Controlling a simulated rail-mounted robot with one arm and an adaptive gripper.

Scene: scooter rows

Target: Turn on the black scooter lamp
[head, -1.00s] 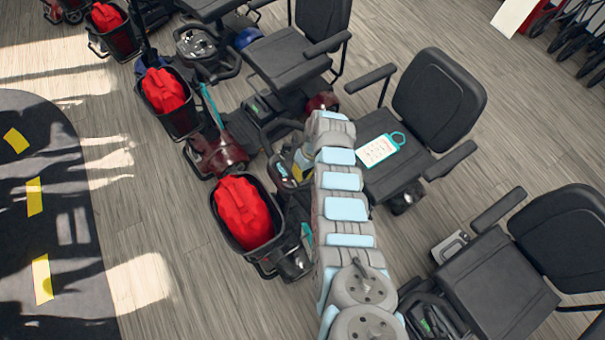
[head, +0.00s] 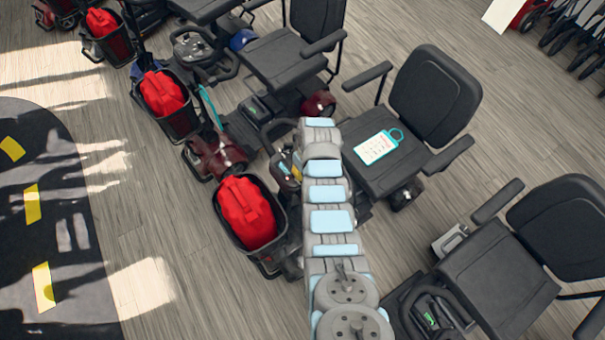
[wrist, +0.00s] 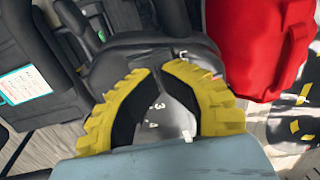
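The black scooter has a dark seat (head: 437,95) with a white and teal tag (head: 377,147) on it, and a front basket (head: 277,258) holding a red bag (head: 245,212). My arm reaches over its steering column and hides much of it in the head view. In the wrist view, my gripper (wrist: 157,70) has its yellow fingers apart, tips close together, over the scooter's dark control console (wrist: 125,55). A grey panel (wrist: 172,118) with small white markings shows between the fingers. I cannot make out the lamp or a lamp switch clearly.
Another scooter's seat (head: 500,285) stands at the lower right. More scooters with red bags (head: 162,92) stand at the upper left. A dark mat with yellow marks (head: 43,287) lies at the left. Bare wood floor (head: 175,240) lies between the mat and the scooters.

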